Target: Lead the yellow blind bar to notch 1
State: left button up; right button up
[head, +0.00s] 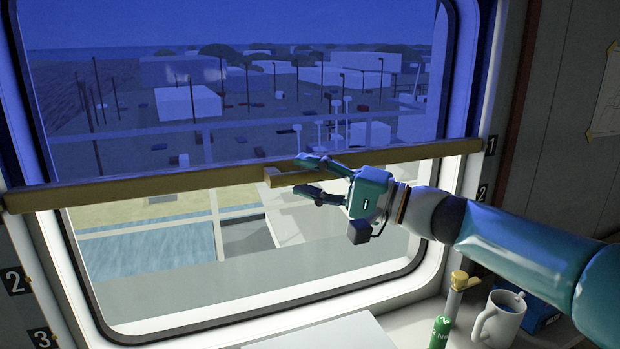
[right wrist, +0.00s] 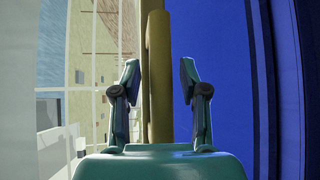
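The yellow blind bar (head: 130,187) spans the window, and its right end sits beside the right-hand label 1 (head: 491,145). Its left end is at the left frame, above the left label 2 (head: 15,281); no left label 1 shows. A short yellow grip (head: 288,178) sticks out from the bar's middle. My right gripper (head: 308,178) is at this grip, fingers apart. In the right wrist view, the yellow grip (right wrist: 158,75) stands between the fingertips, with gaps visible on both sides. My left gripper is not in view.
The translucent blue blind (head: 120,60) covers the window above the bar; below it the glass is clear. A white mug (head: 499,318), a green can (head: 440,331) and a yellow-topped post (head: 458,290) stand on the sill at lower right. Right label 2 (head: 482,193) is lower.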

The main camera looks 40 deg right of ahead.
jog(key=shift+o, duration=0.7)
jog(key=shift+s+d, duration=0.1)
jog(key=shift+s, duration=0.05)
jog(key=shift+s+d+f+b, duration=0.15)
jog(key=shift+s+b, duration=0.05)
jog(key=shift+b, duration=0.15)
jog(key=b+v, duration=0.3)
jog(key=v, duration=0.2)
jog(key=shift+s+d+b, duration=0.3)
jog(key=shift+s, duration=0.2)
jog(key=shift+s, duration=0.1)
jog(key=v, duration=1.2)
